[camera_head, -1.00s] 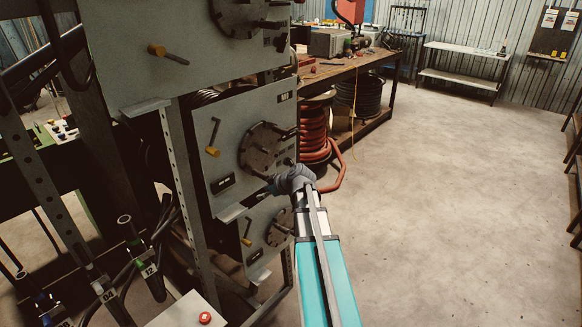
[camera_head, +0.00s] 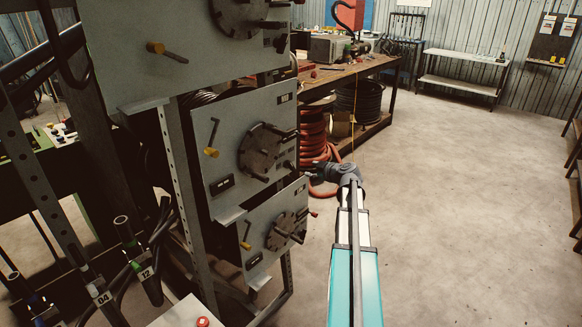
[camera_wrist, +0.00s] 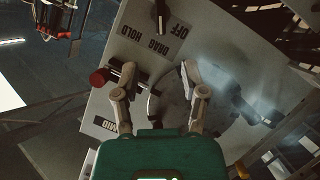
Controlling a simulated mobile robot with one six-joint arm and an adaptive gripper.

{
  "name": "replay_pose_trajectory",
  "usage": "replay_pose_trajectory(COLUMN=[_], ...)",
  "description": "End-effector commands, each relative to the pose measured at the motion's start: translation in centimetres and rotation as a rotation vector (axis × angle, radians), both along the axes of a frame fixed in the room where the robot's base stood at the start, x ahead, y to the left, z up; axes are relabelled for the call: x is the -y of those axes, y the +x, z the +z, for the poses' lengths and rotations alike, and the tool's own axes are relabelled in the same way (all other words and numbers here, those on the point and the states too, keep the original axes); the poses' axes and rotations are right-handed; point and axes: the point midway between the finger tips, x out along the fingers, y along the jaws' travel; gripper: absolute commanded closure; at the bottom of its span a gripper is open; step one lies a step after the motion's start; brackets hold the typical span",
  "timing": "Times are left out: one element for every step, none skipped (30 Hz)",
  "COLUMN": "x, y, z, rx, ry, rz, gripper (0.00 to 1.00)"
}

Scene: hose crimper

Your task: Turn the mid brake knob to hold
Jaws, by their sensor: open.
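The mid panel (camera_head: 232,115) is a tilted grey plate with a dark round crank disc. In the wrist view it shows upside down, with OFF, DRAG and HOLD labels and a MID label (camera_wrist: 103,125). My gripper (camera_wrist: 158,68) is open in front of the panel. Its left finger overlaps the bar, and contact cannot be told. In the head view my gripper (camera_head: 308,172) is at the panel's right edge.
The crank disc (camera_head: 262,150) has protruding handles close to my gripper. An upper panel (camera_head: 130,75) and a lower panel (camera_head: 255,240) sit on the same rack. Red hose coils (camera_head: 313,135) and a workbench stand behind. The floor (camera_head: 450,200) to the right is open.

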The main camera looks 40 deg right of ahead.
Motion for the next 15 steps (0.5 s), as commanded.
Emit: replay_pose_trajectory(x=[0.0, 0.0, 0.0, 0.0, 0.0, 0.0, 0.0, 0.0, 0.0, 0.0, -0.1, -0.1, 0.0, 0.0, 0.0], y=[0.0, 0.1, 0.1, 0.2, 0.3, 0.5, 0.6, 0.8, 1.1, 1.4, 1.6, 2.0, 2.4, 2.7, 3.2], z=[0.0, 0.0, -0.1, -0.1, -0.2, -0.2, -0.3, -0.4, -0.5, -0.6, -0.7, -0.8, -1.0, -1.1, -1.3], rx=[-0.001, -0.001, -0.001, -0.001, -0.001, -0.001, -0.001, -0.001, -0.001, -0.001, -0.001, -0.001, -0.001, -0.001, -0.001], ry=[0.0, 0.0, 0.0, 0.0, 0.0, 0.001, 0.001, 0.001, 0.001, 0.002, 0.002, 0.002, 0.002, 0.002, 0.001], rz=[0.001, 0.001, 0.001, 0.001, 0.001, 0.002, 0.001, 0.001, 0.001, 0.003, 0.003, 0.003, 0.003, 0.003, 0.001], gripper=[0.44, 0.44, 0.44, 0.44, 0.44, 0.44, 0.44, 0.44, 0.44, 0.44, 0.44, 0.44, 0.44, 0.44, 0.44])
